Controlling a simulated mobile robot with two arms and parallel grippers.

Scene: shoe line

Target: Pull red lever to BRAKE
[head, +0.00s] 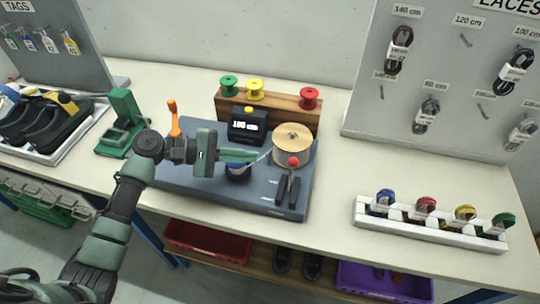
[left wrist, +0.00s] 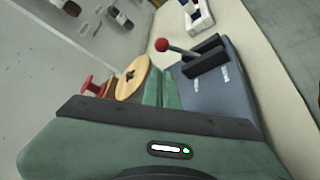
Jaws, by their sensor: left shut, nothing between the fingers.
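The lever has a red ball knob (head: 293,162) on a thin stem, rising from a black slotted bracket (head: 287,191) at the front right of the dark grey machine base (head: 190,190). The knob (left wrist: 162,45) also shows in the left wrist view, with its stem leaning out of the bracket (left wrist: 205,57). My left gripper (head: 255,156) is shut and empty above the base, left of the knob and apart from it. Its green fingers (left wrist: 162,88) lie together in the left wrist view. Small white labels by the bracket are too small to read. My right gripper is not in view.
A wooden spool (head: 292,145) stands just behind the lever. A black display box (head: 247,125) and an orange handle (head: 173,117) are on the base. A white rack (head: 430,222) of coloured lace coils stands at right. The table between base and rack is clear.

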